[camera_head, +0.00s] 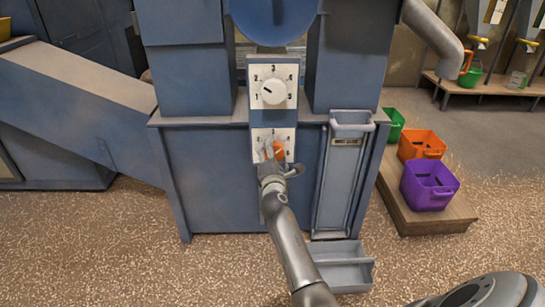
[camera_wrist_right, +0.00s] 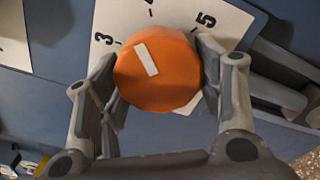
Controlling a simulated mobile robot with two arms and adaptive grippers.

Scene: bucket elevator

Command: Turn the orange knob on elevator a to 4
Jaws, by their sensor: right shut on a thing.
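The orange knob (camera_head: 278,150) sits on the lower white dial plate (camera_head: 257,137) on the front of the blue elevator. My right gripper (camera_head: 268,168) is shut on it from the front. In the right wrist view the orange knob (camera_wrist_right: 158,72) lies between the two fingers of my right gripper (camera_wrist_right: 158,85), which touch its sides. The white mark on the knob slants up and left, between the 3 and the partly cut-off number at the top edge. The 5 shows to the upper right. My left gripper is not in view.
A second dial with a white knob (camera_head: 273,92) is just above. A grey chute (camera_head: 338,185) stands to the right, above a grey tray (camera_head: 342,265). Purple (camera_head: 429,187), orange (camera_head: 421,146) and green (camera_head: 394,125) bins stand on a wooden platform (camera_head: 448,214) at the right.

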